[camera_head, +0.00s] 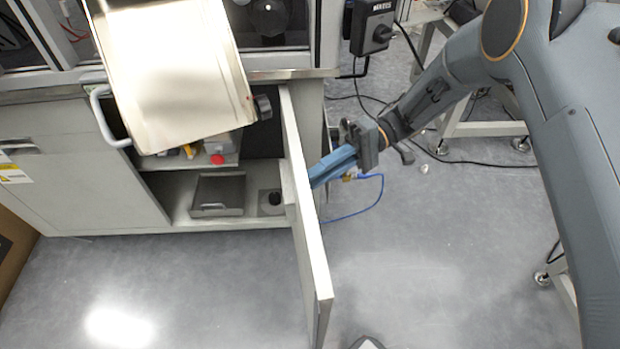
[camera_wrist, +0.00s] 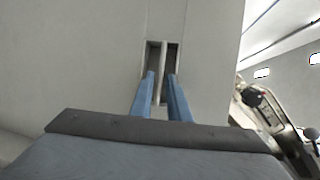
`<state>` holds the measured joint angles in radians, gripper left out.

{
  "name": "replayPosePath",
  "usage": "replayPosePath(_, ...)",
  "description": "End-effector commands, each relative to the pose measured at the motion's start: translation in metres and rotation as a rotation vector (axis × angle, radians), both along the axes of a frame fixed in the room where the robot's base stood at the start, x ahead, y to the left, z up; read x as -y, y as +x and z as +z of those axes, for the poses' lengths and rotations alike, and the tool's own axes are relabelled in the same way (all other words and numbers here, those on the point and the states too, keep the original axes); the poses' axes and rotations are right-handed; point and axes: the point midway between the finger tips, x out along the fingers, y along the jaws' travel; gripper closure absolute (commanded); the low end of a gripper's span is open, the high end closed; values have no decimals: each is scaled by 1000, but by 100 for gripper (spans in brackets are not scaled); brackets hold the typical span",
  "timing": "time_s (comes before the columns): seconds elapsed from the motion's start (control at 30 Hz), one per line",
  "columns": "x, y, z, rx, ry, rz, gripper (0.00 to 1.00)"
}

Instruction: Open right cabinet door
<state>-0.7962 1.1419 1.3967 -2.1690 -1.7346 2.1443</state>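The right cabinet door (camera_head: 306,215) stands swung far out from the cabinet, seen nearly edge-on in the head view. The cabinet interior left of it is exposed. My gripper (camera_head: 314,179) reaches in from the right, with its blue fingers close to the door's outer face. In the wrist view, the door face (camera_wrist: 205,60) fills the middle. A vertical handle recess (camera_wrist: 162,58) shows two dark slots with a thin bar between them. My gripper's fingers (camera_wrist: 162,76) are apart, with their tips at the slots. Contact with the bar is unclear.
A shiny metal panel (camera_head: 172,70) tilts above the cabinet's left part. A dark tray (camera_head: 218,192) lies inside the cabinet. A blue cable (camera_head: 360,212) lies on the floor right of the door. The floor in front is mostly clear.

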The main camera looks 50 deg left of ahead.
Motion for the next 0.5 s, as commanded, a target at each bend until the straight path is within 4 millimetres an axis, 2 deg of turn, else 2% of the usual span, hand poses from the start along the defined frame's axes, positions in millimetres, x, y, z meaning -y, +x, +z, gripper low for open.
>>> replayPosePath(0.1,3,21,3,1,3,-4,85)
replayPosePath(0.23,6,37,6,1,0,-2,85)
replayPosePath(0.5,8,47,8,1,1,-1,85)
